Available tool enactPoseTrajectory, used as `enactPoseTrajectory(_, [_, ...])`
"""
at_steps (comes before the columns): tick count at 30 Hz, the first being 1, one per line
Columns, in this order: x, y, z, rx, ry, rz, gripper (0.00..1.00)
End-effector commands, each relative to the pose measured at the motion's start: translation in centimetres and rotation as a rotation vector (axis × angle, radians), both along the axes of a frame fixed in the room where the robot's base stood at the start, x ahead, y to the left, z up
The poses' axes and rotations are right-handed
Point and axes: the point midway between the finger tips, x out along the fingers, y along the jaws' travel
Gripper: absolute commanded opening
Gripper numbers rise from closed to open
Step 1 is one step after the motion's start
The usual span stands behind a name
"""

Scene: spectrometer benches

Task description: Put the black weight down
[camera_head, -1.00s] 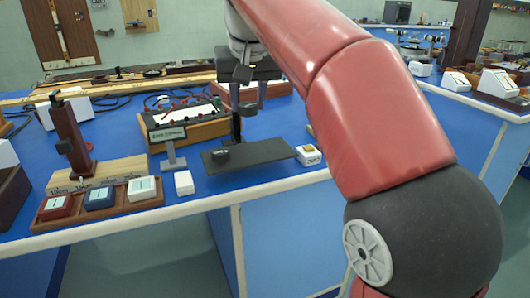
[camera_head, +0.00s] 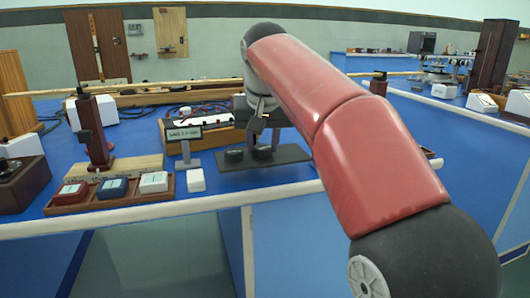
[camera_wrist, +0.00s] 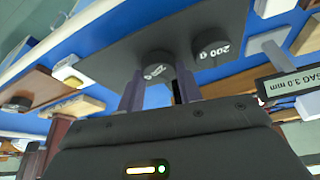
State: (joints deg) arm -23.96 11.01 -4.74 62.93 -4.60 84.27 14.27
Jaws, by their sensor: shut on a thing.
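My gripper (camera_head: 263,143) is shut on a black weight (camera_head: 262,152), low over the dark plate (camera_head: 292,154) on the blue bench. In the wrist view the held weight (camera_wrist: 153,69) sits between the two fingertips of my gripper (camera_wrist: 157,92), with its label partly readable. It is at or very near the plate; I cannot tell whether it touches. A second black weight (camera_head: 234,155) stands on the plate to the left of the held one. In the wrist view this second weight (camera_wrist: 212,46) reads 200 g and is apart from my fingers.
A sign reading SAG 3.0 mm (camera_head: 184,133) and a small white block (camera_head: 196,180) stand left of the plate. A wooden tray (camera_head: 112,199) holds red, blue and white boxes further left. The bench's front edge (camera_head: 290,193) is close to the plate.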

Motion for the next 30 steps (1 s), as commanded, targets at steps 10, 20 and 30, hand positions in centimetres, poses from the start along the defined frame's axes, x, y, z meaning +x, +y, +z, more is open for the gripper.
enactPoseTrajectory(10, [0.0,0.0,-0.2,0.000,-0.001,0.000,0.07])
enactPoseTrajectory(20, [0.0,0.0,-0.1,0.000,0.000,0.000,0.44])
enactPoseTrajectory(30, [-1.5,-0.1,4.4,0.001,-0.004,0.000,0.44])
